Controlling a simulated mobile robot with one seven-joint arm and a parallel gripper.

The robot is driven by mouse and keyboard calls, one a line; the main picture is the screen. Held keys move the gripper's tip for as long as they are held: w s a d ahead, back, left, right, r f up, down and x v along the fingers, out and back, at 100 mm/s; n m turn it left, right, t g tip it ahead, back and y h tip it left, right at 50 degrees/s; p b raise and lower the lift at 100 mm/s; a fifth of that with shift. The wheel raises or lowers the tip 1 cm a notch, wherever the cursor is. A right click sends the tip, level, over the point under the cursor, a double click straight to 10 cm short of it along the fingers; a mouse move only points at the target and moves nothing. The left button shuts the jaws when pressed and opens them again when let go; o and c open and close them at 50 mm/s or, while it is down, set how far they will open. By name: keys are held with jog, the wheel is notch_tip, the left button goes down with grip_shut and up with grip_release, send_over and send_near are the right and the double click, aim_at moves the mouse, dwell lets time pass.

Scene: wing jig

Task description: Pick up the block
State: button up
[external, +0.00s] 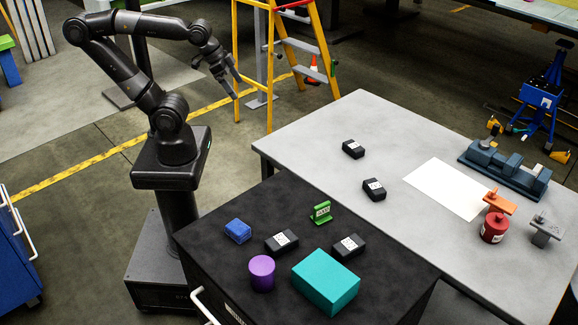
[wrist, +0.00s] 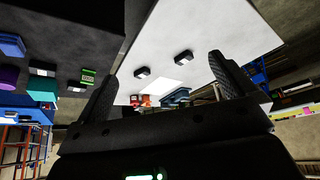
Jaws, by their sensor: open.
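Two blocks stand on the black-topped cabinet (external: 215,265): a small blue block (external: 238,231) at its left and a larger teal block (external: 326,281) near its front. In the wrist view, the blue block (wrist: 12,45) and teal block (wrist: 42,88) lie at the left edge, outside my fingers. My gripper (external: 236,88) is raised in the air behind the cabinet, well apart from both blocks. In the wrist view, my gripper (wrist: 163,68) has its two fingers spread wide with nothing held between them.
Near the blocks are a purple cylinder (external: 262,273), a green stand (external: 320,212) and black boxes (external: 282,242). The grey table (external: 310,135) adjoins, holding more black boxes, a white sheet (external: 447,188), a vise (external: 505,168) and a red can (external: 494,228). A yellow ladder (external: 328,48) stands behind.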

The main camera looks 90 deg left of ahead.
jog(key=w+d+f+m, duration=0.2)
jog(key=w+d+m, duration=0.1)
jog(key=w+d, duration=0.5)
jog(key=m+h, duration=0.7)
jog(key=m, duration=0.1)
send_near(281, 239)
jog(key=shift+a+x, duration=0.25)
jog(key=shift+x, duration=5.05)
jog(key=shift+d, duration=0.15)
jog(key=shift+c, duration=0.4)
jog(key=shift+r, duration=0.15)
jog(key=c, duration=1.3)
